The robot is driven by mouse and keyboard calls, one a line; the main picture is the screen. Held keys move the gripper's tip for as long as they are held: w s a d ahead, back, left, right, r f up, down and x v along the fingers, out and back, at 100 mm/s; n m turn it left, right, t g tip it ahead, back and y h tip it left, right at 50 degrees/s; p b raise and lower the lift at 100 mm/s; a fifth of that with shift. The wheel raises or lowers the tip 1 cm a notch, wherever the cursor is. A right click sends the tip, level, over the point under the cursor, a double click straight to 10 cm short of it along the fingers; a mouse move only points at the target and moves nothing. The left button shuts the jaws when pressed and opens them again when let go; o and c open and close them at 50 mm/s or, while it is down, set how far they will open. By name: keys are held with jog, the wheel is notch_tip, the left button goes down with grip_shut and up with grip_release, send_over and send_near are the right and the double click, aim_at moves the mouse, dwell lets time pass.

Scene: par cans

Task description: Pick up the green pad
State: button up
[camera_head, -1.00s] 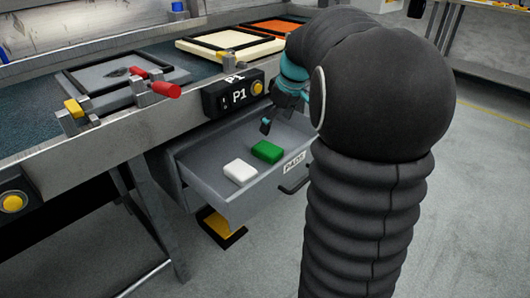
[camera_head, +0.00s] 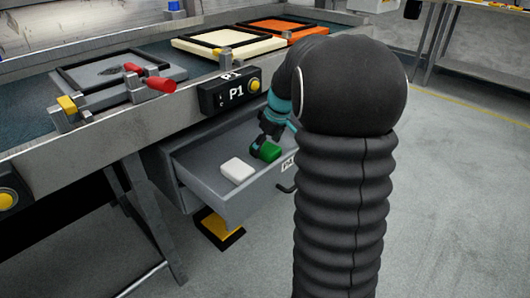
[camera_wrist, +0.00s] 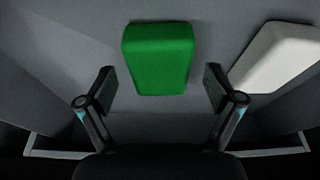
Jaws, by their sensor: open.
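The green pad (camera_head: 267,151) lies in the open grey drawer (camera_head: 218,205), partly hidden by my gripper in the head view. In the wrist view the green pad (camera_wrist: 158,58) lies flat, ahead of and between the two fingers. My gripper (camera_wrist: 159,85) is open, with one finger to each side of the pad's near end and a gap on both sides. In the head view my gripper (camera_head: 262,146) is down inside the drawer at the pad.
A white pad (camera_head: 237,170) lies left of the green one; it also shows at right in the wrist view (camera_wrist: 281,56). The drawer walls surround both pads. Above is the bench edge with the P1 box (camera_head: 231,94) and a red-handled clamp (camera_head: 160,84).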

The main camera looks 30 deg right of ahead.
aim_at(268, 148)
jog(key=c, duration=1)
jog(key=shift+c, duration=0.2)
jog(key=shift+s+r, duration=0.2)
jog(key=shift+r, duration=0.2)
notch_tip(268, 148, up, 11)
jog(key=p, duration=0.2)
jog(key=s+d, duration=0.3)
jog(key=s, duration=0.6)
jog(key=s+d, duration=0.3)
jog(key=s, duration=0.6)
jog(key=shift+s+d+f, duration=0.15)
jog(key=shift+s+d, duration=0.1)
jog(key=shift+d, duration=0.15)
